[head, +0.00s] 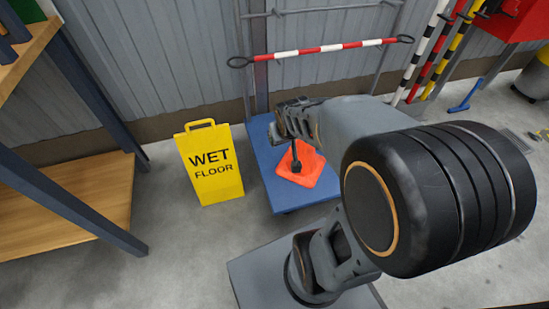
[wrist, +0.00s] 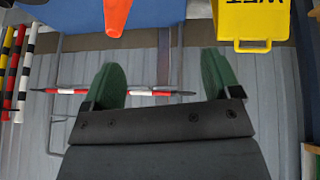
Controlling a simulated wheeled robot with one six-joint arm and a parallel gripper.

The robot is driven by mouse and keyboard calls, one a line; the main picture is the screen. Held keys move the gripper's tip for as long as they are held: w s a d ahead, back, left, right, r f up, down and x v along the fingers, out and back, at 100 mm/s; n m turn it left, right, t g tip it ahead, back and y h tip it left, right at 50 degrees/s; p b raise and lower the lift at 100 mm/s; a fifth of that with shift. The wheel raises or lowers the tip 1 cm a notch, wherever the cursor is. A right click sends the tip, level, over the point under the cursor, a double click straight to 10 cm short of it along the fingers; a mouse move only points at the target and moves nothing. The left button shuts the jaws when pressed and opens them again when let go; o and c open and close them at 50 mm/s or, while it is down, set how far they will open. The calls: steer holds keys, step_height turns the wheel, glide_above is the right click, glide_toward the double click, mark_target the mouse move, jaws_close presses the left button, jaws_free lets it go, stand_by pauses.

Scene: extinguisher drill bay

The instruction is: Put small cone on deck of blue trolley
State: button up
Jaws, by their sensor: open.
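The small orange cone (head: 318,170) stands on the deck of the blue trolley (head: 262,160), near the deck's front right part. My arm and gripper partly hide its upper part in the head view. In the wrist view the cone (wrist: 118,14) shows at the top edge, cut off, with the blue deck (wrist: 62,14) around it. My gripper (head: 290,138) is above the deck by the cone. In the wrist view its green fingers (wrist: 160,78) are spread with nothing between them, and the cone lies outside them.
A yellow wet floor sign (head: 211,165) stands on the floor left of the trolley. A red-and-white bar (head: 322,49) runs along the wall behind. Striped poles (head: 422,55) lean at the right. A wooden shelf rack (head: 60,205) is at the left.

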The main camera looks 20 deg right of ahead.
steer(key=s+a+r+n+g+y, duration=0.1)
steer(key=s+a+r+g+y, duration=0.1)
steer(key=s+a, duration=0.6)
steer(key=shift+s+r+g, duration=0.4)
steer(key=shift+r, duration=0.3)
